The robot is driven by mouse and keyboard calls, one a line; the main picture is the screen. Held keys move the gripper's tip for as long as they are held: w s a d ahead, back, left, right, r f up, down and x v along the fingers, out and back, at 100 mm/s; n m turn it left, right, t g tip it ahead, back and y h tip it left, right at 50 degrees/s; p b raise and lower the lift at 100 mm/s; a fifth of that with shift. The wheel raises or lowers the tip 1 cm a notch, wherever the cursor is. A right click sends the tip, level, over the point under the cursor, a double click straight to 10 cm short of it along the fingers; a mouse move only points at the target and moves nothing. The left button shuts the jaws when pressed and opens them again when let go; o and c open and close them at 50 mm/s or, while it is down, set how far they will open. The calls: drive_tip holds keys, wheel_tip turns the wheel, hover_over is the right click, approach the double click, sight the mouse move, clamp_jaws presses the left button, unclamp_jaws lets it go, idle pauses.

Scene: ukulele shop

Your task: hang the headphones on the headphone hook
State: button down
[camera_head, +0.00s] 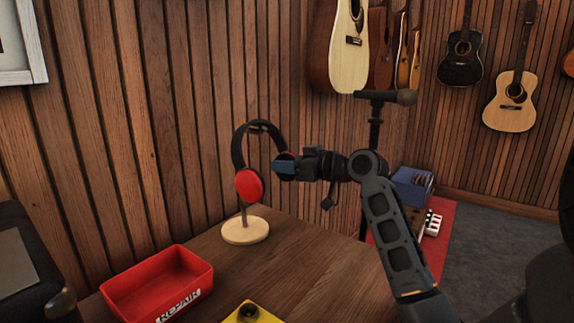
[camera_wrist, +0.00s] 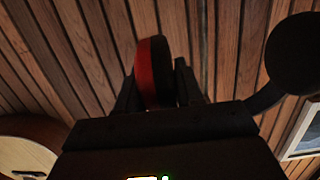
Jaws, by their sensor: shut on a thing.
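The headphones (camera_head: 239,150) have a black band and red ear cups, and they hang upright at the headphone hook (camera_head: 258,129). The hook's stand has a thin post and a round pale wooden base (camera_head: 245,230) on the table. The band arches over the top of the hook; I cannot tell whether it rests on it. My gripper (camera_head: 285,167) comes from the right and is shut on the right-hand ear cup, mostly hiding it. In the wrist view a red and black ear cup (camera_wrist: 150,72) sits between the fingers.
A red tray (camera_head: 158,282) labelled repair and a yellow object (camera_head: 249,313) are on the table (camera_head: 300,255). The wooden wall is close behind the hook. A blue crate (camera_head: 413,186) stands beyond the table.

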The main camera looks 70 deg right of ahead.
drive_tip(key=c, duration=0.6)
unclamp_jaws()
drive_tip(key=shift+c, duration=0.2)
drive_tip(key=shift+s, duration=0.1)
